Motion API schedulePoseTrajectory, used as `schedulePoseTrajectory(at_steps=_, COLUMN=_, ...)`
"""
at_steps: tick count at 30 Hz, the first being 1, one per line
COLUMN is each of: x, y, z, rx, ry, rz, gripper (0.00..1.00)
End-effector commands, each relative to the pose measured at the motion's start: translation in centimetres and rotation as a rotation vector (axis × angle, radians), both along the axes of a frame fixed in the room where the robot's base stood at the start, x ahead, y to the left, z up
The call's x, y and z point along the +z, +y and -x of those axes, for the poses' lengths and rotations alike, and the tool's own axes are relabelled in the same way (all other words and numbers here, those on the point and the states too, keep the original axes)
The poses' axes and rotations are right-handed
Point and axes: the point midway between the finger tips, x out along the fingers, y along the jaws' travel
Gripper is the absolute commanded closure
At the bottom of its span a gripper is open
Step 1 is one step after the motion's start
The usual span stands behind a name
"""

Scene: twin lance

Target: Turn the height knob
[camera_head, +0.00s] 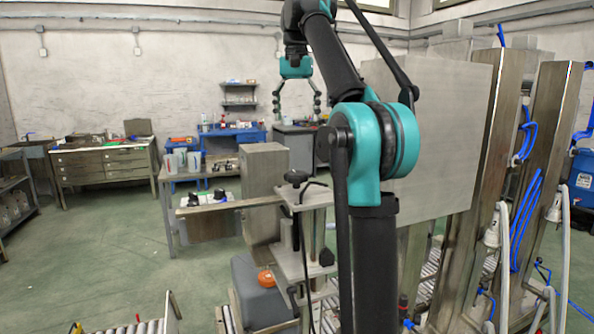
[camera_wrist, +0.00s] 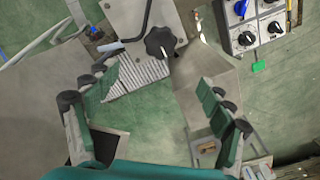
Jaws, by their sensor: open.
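A black lobed knob (camera_wrist: 160,42) sits on a metal plate (camera_wrist: 125,14) at the top middle of the wrist view, beside a curved black rod. The head view appears to show the same knob (camera_head: 297,177) on top of a metal stand (camera_head: 307,196). A second black knob (camera_head: 326,257) is lower on that stand; I cannot tell which one sets height. My gripper (camera_head: 297,115) hangs above the stand, with its fingers spread and empty. In the wrist view my gripper (camera_wrist: 158,68) has the upper knob beyond and between its fingertips, not touched.
A grey box with several dials (camera_wrist: 258,20) lies at the wrist view's upper right. A large metal panel (camera_head: 430,140) and steel posts stand right of the stand. A tall metal box (camera_head: 263,190) stands to its left. Open green floor (camera_head: 100,250) lies at left.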

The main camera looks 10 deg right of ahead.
Motion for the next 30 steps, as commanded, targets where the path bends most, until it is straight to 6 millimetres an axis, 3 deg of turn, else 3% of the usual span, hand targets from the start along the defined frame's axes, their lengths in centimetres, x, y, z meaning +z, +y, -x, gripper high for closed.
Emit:
schedulePoseTrajectory(at_steps=18, x=1.4, y=0.0, z=0.2, rx=-1.156, ry=0.000, rz=0.000, gripper=0.19)
schedulePoseTrajectory(at_steps=24, x=1.6, y=0.0, z=0.3, rx=-1.344, ry=0.000, rz=0.000, gripper=0.19)
schedulePoseTrajectory(at_steps=30, x=1.1, y=0.0, z=0.3, rx=-1.379, ry=0.000, rz=0.000, gripper=0.19)
